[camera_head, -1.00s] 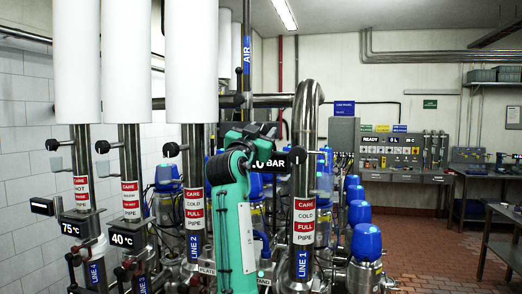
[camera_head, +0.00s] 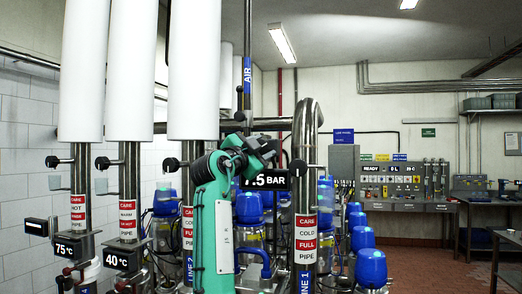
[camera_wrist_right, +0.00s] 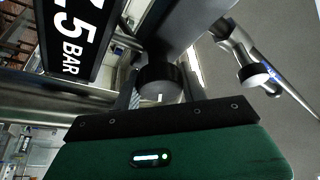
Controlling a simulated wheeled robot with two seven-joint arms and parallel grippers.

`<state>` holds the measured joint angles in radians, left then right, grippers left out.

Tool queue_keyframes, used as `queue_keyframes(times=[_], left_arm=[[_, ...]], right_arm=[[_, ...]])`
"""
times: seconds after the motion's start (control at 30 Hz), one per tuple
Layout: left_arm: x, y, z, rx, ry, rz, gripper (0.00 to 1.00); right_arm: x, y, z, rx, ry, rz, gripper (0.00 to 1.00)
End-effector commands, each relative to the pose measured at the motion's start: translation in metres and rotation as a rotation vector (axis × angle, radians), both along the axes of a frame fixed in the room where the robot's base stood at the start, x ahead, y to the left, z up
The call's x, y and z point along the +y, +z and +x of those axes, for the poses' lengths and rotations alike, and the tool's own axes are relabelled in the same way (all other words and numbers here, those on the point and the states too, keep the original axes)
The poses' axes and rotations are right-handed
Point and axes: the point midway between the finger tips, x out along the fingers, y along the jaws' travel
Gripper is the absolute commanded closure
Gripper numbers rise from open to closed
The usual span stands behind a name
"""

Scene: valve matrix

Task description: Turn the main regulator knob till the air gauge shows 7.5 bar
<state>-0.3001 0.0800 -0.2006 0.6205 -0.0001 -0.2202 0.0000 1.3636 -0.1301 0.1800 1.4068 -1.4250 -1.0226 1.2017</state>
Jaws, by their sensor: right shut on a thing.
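The air gauge (camera_head: 269,181) is a black display with white text. My right gripper (camera_head: 262,151) is just above the display, at the end of my teal arm, and is shut on the regulator knob. The black knob (camera_wrist_right: 163,84), with a white mark, shows in the right wrist view beyond my green gripper body. My arm hides the knob in the head view. My left gripper is out of view.
White-clad vertical pipes (camera_head: 194,70) stand at the left, with black-knobbed side valves. A steel pipe (camera_head: 305,165) stands close to the right of my arm. Blue-capped valves (camera_head: 371,267) fill the space behind. Open floor (camera_head: 425,270) lies at the right.

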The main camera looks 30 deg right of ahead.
Motion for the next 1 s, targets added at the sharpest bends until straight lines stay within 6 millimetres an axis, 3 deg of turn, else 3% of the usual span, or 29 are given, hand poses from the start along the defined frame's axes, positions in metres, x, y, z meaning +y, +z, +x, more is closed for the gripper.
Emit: queue_keyframes(times=[0.37, 0.4, 0.5, 0.83, 1.0], left_arm=[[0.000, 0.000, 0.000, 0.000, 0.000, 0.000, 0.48], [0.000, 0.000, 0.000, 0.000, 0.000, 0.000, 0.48], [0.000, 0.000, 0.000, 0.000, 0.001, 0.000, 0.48], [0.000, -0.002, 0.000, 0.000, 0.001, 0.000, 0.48], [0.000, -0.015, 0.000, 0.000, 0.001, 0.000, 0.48]], right_arm=[[0.000, 0.001, 0.000, -0.005, 0.002, 0.001, 0.80], [0.000, 0.001, 0.000, -0.004, 0.002, 0.001, 0.54], [0.000, 0.001, 0.000, -0.004, 0.002, 0.001, 0.36], [0.003, -0.001, -0.001, -0.003, 0.001, 0.000, 0.36], [0.022, -0.010, -0.009, -0.003, 0.003, 0.001, 0.36]])
